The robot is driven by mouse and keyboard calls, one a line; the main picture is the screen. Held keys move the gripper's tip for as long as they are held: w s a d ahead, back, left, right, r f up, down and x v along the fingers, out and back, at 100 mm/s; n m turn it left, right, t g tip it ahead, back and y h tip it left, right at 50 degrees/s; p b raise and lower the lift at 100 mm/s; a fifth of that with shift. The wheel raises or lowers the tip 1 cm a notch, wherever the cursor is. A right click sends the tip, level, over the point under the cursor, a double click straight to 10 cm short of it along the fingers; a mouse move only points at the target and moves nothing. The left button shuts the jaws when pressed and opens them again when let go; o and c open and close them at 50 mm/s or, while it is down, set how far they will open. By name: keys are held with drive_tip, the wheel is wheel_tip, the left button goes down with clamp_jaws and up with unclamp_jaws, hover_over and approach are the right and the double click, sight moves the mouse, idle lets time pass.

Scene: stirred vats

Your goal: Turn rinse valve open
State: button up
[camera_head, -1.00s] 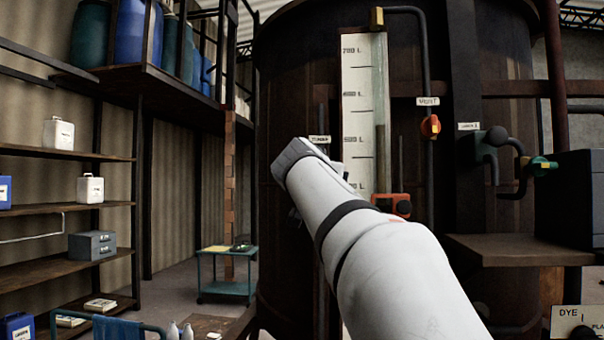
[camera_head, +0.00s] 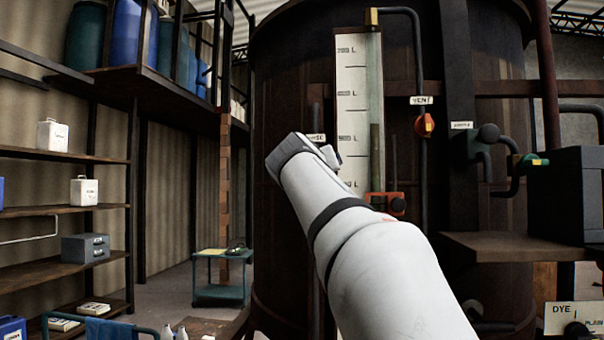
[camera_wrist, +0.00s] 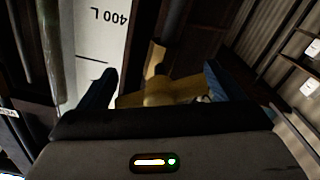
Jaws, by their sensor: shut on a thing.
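The rinse valve shows in the wrist view as a brass-yellow body and handle (camera_wrist: 158,92) in front of the dark vat wall. My gripper (camera_wrist: 160,76) has one blue finger on each side of it and is shut on it. Contact at the fingertips is dim and hard to make out. In the head view my arm's end (camera_head: 303,152) hides the valve. Only part of the rinse label (camera_head: 317,138) shows beside it. How far the handle is turned cannot be told.
The white level gauge (camera_head: 353,110) stands right beside my wrist. To its right are the vent valve (camera_head: 425,125), another pipe valve (camera_head: 530,161) and a ledge (camera_head: 515,246). A shelf (camera_head: 60,268) and a teal cart (camera_head: 222,292) stand to the left.

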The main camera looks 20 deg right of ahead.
drive_tip(key=n, duration=0.5)
drive_tip(key=shift+r+n, duration=0.2)
drive_tip(key=shift+n, duration=0.1)
drive_tip(key=n+p, duration=0.1)
drive_tip(key=n, duration=0.2)
drive_tip(key=shift+n+p, duration=0.4)
drive_tip(key=shift+n, duration=1)
drive_tip(key=o, duration=0.8)
drive_tip(key=shift+f, duration=0.1)
drive_tip(key=shift+c, duration=0.2)
